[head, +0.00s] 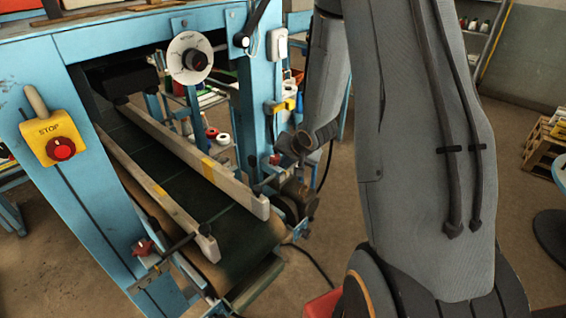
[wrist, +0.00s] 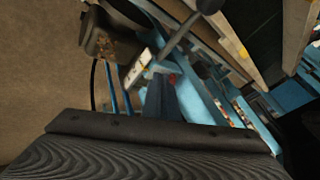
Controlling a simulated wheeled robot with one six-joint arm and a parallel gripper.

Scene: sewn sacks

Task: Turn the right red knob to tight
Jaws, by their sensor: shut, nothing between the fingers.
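The right red knob shows as a small red patch (wrist: 172,79) in the wrist view, mostly hidden just beyond my fingers. In the head view, a small reddish part (head: 275,159) on the blue right post appears to be the same knob; its setting cannot be read. My gripper (wrist: 162,98) is shut and empty, with its fingers pointing toward the knob. I cannot tell whether they touch it. In the head view my wrist end (head: 300,145) is right of that post. The left red knob (head: 143,247) sits on the left post.
Two pale guide rails (head: 200,158) run above the dark conveyor belt (head: 235,228). A yellow stop box (head: 52,138) with a red button is at left. A round white dial (head: 190,57) hangs above. A motor (head: 297,200) sits below my wrist.

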